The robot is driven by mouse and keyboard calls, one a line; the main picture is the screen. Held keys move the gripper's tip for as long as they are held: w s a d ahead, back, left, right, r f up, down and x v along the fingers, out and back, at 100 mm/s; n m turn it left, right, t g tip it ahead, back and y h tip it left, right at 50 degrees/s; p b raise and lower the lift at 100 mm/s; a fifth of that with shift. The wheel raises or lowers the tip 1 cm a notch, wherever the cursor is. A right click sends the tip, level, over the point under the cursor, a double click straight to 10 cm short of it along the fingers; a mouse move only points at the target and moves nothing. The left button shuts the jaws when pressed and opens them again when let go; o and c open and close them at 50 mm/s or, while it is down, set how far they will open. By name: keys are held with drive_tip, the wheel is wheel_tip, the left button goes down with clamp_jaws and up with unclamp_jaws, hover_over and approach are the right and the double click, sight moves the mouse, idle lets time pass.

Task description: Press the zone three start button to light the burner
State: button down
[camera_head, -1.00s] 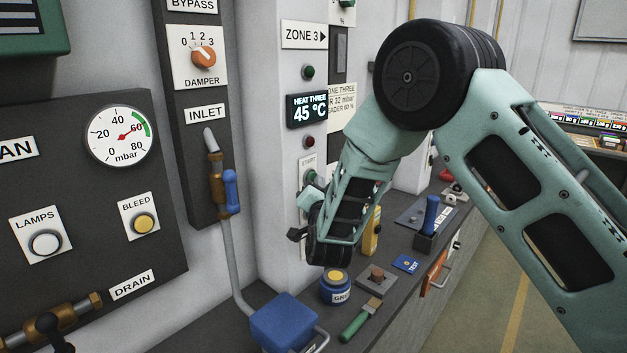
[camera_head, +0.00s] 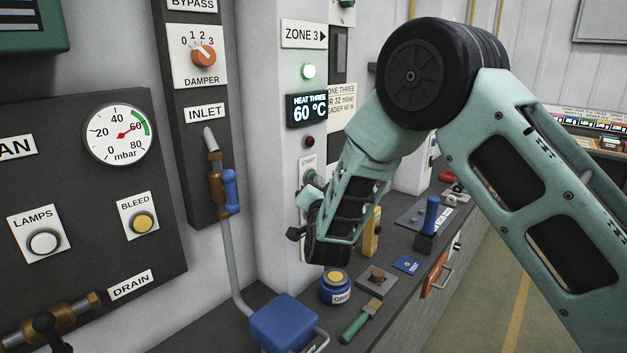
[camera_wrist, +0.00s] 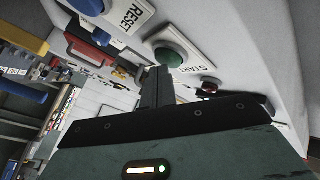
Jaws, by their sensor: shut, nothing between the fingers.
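The green start button (camera_wrist: 168,57) on its white START plate (camera_wrist: 195,65) shows in the wrist view. My gripper (camera_wrist: 158,70) is shut and empty, its fingertips at the button's edge; I cannot tell whether they touch it. In the head view the START plate (camera_head: 308,161) is partly hidden by my gripper (camera_head: 306,186). The HEAT THREE display (camera_head: 307,110) reads 60 °C. A dark red lamp (camera_head: 309,142) below the display is unlit.
Below my arm, the bench holds a blue grease tin (camera_head: 335,288), a green-handled brush (camera_head: 357,322) and a blue box (camera_head: 284,323). The inlet pipe (camera_head: 229,255) runs left of the column.

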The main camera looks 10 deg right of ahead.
drive_tip(key=shift+s+d+b, duration=0.3)
drive_tip(key=shift+s+d, duration=0.05)
drive_tip(key=shift+s, duration=0.2)
drive_tip(key=shift+s+d+b, duration=0.55)
drive_tip(key=shift+s+d, duration=0.2)
drive_tip(key=shift+s, duration=0.3)
drive_tip(key=shift+s+d+b, duration=0.5)
drive_tip(key=shift+s+d, duration=0.25)
drive_tip(key=shift+s, duration=0.25)
drive_tip(key=s+a+f+n+g+y+b, duration=0.1)
drive_tip(key=s+a+f+n+g+y, duration=0.3)
drive_tip(key=s+a+g, duration=0.4)
drive_tip(key=s+a+f+n+g+y+b, duration=0.1)
drive_tip(key=s+a+f+n+g+y, duration=0.25)
drive_tip(key=s+a+n, duration=0.45)
drive_tip(key=s+d+n+g+h, duration=0.2)
drive_tip(key=s+d+g, duration=0.2)
drive_tip(key=s, duration=0.8)
drive_tip(key=s+d+f+n+g+h, duration=0.1)
drive_tip(key=s+d+n+g+h, duration=0.1)
drive_tip(key=s, duration=1)
drive_tip(key=d+n+g, duration=0.1)
drive_tip(key=d+g, duration=0.1)
drive_tip(key=d, duration=0.1)
drive_tip(key=shift+d+f+b, duration=0.2)
drive_tip(key=shift+b, duration=0.1)
